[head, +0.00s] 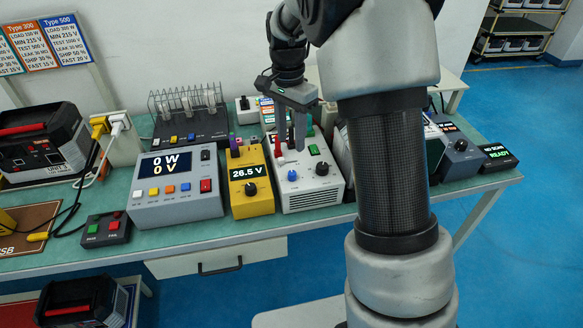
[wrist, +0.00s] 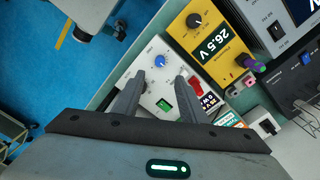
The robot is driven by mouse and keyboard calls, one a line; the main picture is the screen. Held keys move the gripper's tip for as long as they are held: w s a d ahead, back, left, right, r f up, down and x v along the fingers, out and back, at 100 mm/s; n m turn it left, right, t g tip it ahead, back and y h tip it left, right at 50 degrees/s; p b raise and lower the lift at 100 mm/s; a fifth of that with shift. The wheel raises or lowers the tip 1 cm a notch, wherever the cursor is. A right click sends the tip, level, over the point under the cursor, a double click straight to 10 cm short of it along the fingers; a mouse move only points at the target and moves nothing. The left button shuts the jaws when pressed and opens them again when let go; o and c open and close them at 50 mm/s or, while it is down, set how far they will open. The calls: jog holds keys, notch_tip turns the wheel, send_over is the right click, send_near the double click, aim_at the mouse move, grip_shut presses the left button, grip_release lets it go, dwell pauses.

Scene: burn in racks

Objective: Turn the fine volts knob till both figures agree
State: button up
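The white box (head: 318,194) carries a blue knob (head: 292,175), a black knob (head: 322,168), a green button (head: 313,150) and a red part; no knob lettering is legible. My gripper (head: 291,145) is open and empty above this box, pointing down. In the wrist view its fingertips (wrist: 160,78) stand apart, with the blue knob (wrist: 160,61) between and just beyond them; contact is not visible. The yellow meter (head: 264,206) reads 26.5 V and has its own black knob (head: 251,189).
A small red-and-green button box (head: 106,229) stands at left, with a battery unit (head: 42,142) behind it. A rack (head: 188,112) stands behind the grey unit. More instruments stand at right, including a green READY display (head: 496,155).

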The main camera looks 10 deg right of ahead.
aim_at(292, 172)
notch_tip(292, 172, down, 11)
jog(key=shift+s+d+f+b, duration=0.1)
jog(key=shift+s+d+b, duration=0.05)
jog(key=shift+b, duration=0.15)
grip_shut()
